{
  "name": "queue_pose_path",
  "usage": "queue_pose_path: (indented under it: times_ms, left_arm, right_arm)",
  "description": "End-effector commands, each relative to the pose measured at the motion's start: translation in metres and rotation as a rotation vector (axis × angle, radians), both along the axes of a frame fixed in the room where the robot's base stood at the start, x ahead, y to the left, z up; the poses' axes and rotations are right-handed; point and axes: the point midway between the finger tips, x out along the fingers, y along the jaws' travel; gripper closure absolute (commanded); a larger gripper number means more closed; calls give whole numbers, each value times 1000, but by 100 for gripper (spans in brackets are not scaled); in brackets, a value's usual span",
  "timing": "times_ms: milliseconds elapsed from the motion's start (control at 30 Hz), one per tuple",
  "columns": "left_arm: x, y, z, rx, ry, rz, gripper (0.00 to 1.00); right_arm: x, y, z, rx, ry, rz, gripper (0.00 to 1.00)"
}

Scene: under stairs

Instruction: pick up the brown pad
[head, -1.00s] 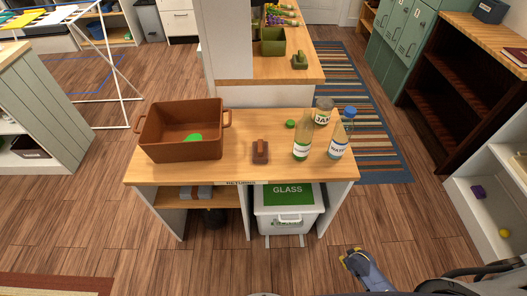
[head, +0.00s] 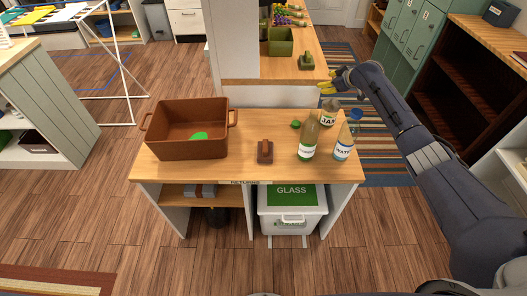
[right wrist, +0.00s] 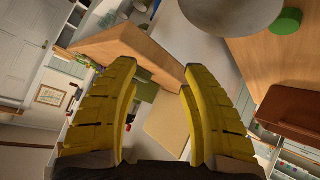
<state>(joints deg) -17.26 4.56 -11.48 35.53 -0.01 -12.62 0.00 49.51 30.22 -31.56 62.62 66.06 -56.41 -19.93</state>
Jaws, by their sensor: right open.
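The brown pad (head: 265,151), a small flat block with a raised grip on top, lies on the wooden counter (head: 235,172) between the brown crate (head: 190,142) and the bottles. My right gripper (head: 331,80) is raised beyond the counter's back right, behind the jar, well apart from the pad. In the right wrist view its yellow fingers (right wrist: 158,88) are spread with nothing between them. I cannot tell whether the pad shows in that view. My left gripper is not in view.
A green-labelled bottle (head: 308,137), a water bottle (head: 346,138) and a jar (head: 328,112) stand right of the pad. A green pad (head: 306,62) sits on the far counter. The counter in front of the brown pad is clear.

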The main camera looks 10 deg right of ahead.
Motion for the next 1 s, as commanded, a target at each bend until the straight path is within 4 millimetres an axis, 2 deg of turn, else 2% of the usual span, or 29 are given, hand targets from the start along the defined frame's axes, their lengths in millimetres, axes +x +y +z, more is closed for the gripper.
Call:
queue_pose_path:
  times_ms: [33,100,200,300,400,533,700,867,1000]
  left_arm:
    - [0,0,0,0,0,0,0]
    - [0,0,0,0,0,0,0]
    - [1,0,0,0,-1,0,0]
    - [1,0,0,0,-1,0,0]
    - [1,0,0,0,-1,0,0]
    - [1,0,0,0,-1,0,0]
    - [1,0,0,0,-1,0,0]
    - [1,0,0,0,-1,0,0]
    - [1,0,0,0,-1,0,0]
  right_arm:
    - [-3,48,12,-83,19,152,55]
    - [-17,108,20,-211,48,379,55]
    - [-49,179,28,-404,77,718,55]
    - [-88,231,34,-595,94,1054,55]
    - [-126,261,37,-764,108,1363,55]
    - [-163,277,39,-935,125,1693,55]
    - [-192,281,41,-1059,145,1968,55]
    - [-202,280,36,-1098,155,2071,55]
    - [-203,280,17,-1099,156,2084,55]
